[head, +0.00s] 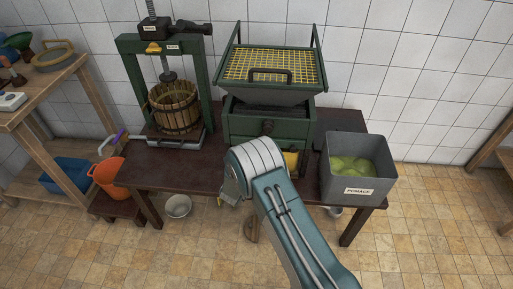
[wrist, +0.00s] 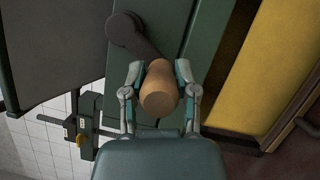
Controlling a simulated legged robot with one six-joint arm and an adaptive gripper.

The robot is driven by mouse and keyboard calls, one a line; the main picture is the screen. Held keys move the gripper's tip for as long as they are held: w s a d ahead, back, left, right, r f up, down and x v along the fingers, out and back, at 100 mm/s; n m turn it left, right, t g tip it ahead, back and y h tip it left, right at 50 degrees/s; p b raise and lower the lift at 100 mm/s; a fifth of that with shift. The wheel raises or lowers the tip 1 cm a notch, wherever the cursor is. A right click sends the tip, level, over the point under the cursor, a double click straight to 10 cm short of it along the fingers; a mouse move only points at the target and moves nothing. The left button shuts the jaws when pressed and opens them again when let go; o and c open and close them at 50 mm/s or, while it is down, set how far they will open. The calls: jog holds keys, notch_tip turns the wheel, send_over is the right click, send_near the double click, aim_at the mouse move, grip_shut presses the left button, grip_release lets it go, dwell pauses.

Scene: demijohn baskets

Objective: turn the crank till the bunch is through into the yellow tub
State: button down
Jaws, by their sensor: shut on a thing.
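In the wrist view my gripper (wrist: 160,72) is shut on the crank's wooden handle (wrist: 160,92), one finger on each side. The dark crank arm (wrist: 142,38) runs from the handle up and left to a round hub on the green crusher's side (wrist: 184,30). In the head view the green crusher (head: 240,122) stands on the table, with a yellow grid (head: 270,66) over its hopper. I see no bunch on the grid. The yellow tub (head: 291,161) shows partly under the crusher, and its side fills the wrist view's right (wrist: 270,65). My arm hides the crank in the head view.
A grey bin labelled POMACE (head: 357,185), holding green stuff, stands at the table's right. A basket press (head: 174,106) stands at the left. An orange bucket (head: 108,176) is on a low stool. Wooden shelves (head: 45,90) stand at far left. Tiled floor is open at right.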

jog(key=shift+s+d+f+n, duration=0.1)
jog(key=shift+d+f+n, duration=0.25)
jog(key=shift+n, duration=0.55)
jog(key=shift+f+t, duration=0.2)
jog(key=shift+t, duration=0.1)
jog(key=shift+c, duration=1.8)
grip_release()
jog(key=shift+a, duration=0.1)
jog(key=shift+r, duration=0.15)
jog(key=v, duration=1.2)
